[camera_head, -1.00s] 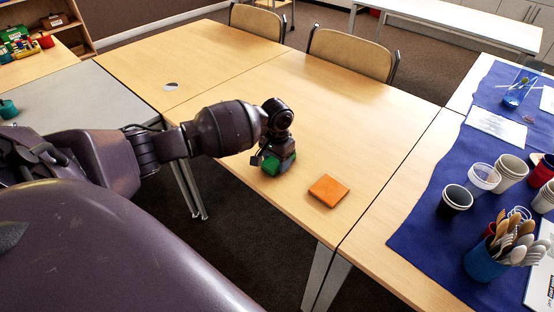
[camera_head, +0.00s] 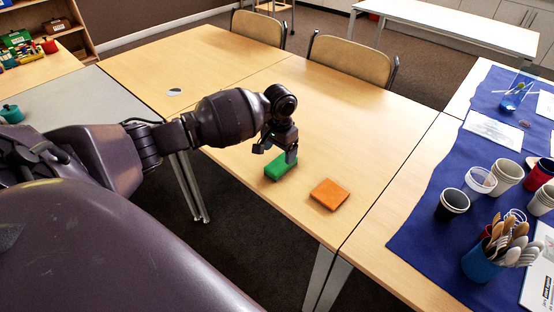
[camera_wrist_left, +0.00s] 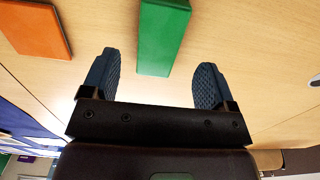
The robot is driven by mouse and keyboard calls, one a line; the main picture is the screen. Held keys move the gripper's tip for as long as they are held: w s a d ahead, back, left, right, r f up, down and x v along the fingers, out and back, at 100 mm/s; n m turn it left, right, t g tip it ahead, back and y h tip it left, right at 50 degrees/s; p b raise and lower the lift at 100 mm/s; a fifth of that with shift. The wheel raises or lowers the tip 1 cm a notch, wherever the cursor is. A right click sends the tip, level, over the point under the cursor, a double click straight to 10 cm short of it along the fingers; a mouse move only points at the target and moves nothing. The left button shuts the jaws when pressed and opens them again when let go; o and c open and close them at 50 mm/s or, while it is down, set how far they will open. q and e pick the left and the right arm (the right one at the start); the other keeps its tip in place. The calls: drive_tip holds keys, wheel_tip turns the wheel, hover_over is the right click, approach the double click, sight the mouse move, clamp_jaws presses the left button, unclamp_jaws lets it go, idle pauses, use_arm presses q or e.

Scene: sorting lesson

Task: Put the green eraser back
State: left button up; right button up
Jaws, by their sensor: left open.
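The green eraser (camera_head: 281,167) lies flat on the wooden table (camera_head: 345,130), near its front edge. In the left wrist view the green eraser (camera_wrist_left: 163,36) lies ahead of the gap between my fingers, apart from both. My left gripper (camera_head: 276,150) is open and empty, just behind and above the eraser in the head view. Its two dark fingers (camera_wrist_left: 157,84) show wide apart in the left wrist view. My right gripper is not in view.
An orange block (camera_head: 329,194) lies right of the eraser; it also shows in the left wrist view (camera_wrist_left: 34,28). A blue cloth (camera_head: 430,232) at right bears cups (camera_head: 453,203) and a cutlery holder (camera_head: 481,263). Chairs (camera_head: 352,60) stand behind the table.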

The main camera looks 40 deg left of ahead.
sight(281, 163)
use_arm(q)
wheel_tip(281, 163, up, 6)
drive_tip(key=shift+p, duration=0.6)
drive_tip(key=w+d+r+m+t, duration=0.3)
drive_tip(key=w+d+r+t, duration=0.1)
drive_tip(key=w+t, duration=0.25)
drive_tip(key=s+d+f+m+t+h, duration=0.2)
drive_tip(key=s+d+f+t+h, duration=0.15)
drive_tip(key=s+d+t, duration=0.35)
drive_tip(key=s+f+n+y, duration=0.1)
drive_tip(key=s+f, duration=0.4)
drive_tip(key=s, duration=0.4)
drive_tip(key=s+f+n+g+y, duration=0.1)
drive_tip(key=s+f, duration=0.4)
drive_tip(key=s, duration=0.5)
drive_tip(key=s+f+n+g+y, duration=0.1)
drive_tip(key=s+f+n, duration=0.1)
drive_tip(key=s+f, duration=0.3)
drive_tip(key=s, duration=0.4)
drive_tip(key=shift+s+f+n, duration=0.25)
drive_tip(key=shift+f+n, duration=0.05)
drive_tip(key=shift+f, duration=0.05)
